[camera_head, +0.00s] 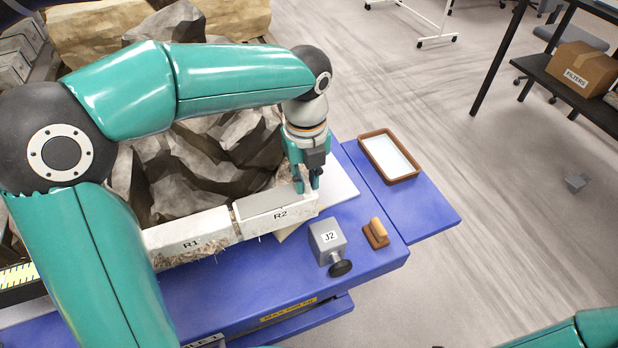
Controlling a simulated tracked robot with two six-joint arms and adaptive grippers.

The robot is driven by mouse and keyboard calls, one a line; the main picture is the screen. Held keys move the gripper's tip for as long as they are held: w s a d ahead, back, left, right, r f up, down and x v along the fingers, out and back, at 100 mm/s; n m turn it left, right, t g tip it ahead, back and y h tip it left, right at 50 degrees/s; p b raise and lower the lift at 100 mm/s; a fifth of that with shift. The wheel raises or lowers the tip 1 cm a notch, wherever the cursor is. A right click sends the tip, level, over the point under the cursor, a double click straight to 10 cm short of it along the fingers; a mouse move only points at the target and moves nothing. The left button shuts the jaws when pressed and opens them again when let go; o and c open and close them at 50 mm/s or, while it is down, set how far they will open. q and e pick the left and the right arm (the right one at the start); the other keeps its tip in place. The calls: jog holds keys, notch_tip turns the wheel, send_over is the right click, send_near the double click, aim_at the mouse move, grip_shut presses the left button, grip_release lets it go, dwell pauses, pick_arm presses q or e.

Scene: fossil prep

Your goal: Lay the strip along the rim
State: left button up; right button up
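Two pale blocks form the rim along the front of a large rocky mass, the left marked R1 (190,238) and the right marked R2 (262,208). Their sides look rough and fibrous. My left gripper (307,186) points down at the right end of R2. Its fingers are slightly apart with something pale between them; I cannot tell whether they grip it. I cannot pick out a separate strip with certainty. The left arm hides part of the rock (190,165) and the left end of the rim. My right gripper is out of view.
On the blue table (425,205) are a brown-rimmed tray (363,143), a grey block marked J2 (326,236) with a black knob, and a small brown wooden block (376,233). A white sheet (341,184) lies near the gripper. The right tabletop corner is clear.

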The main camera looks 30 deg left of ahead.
pick_arm(q)
jog(key=shift+o, duration=1)
notch_tip(320, 180, up, 12)
jog(key=shift+f, duration=0.1)
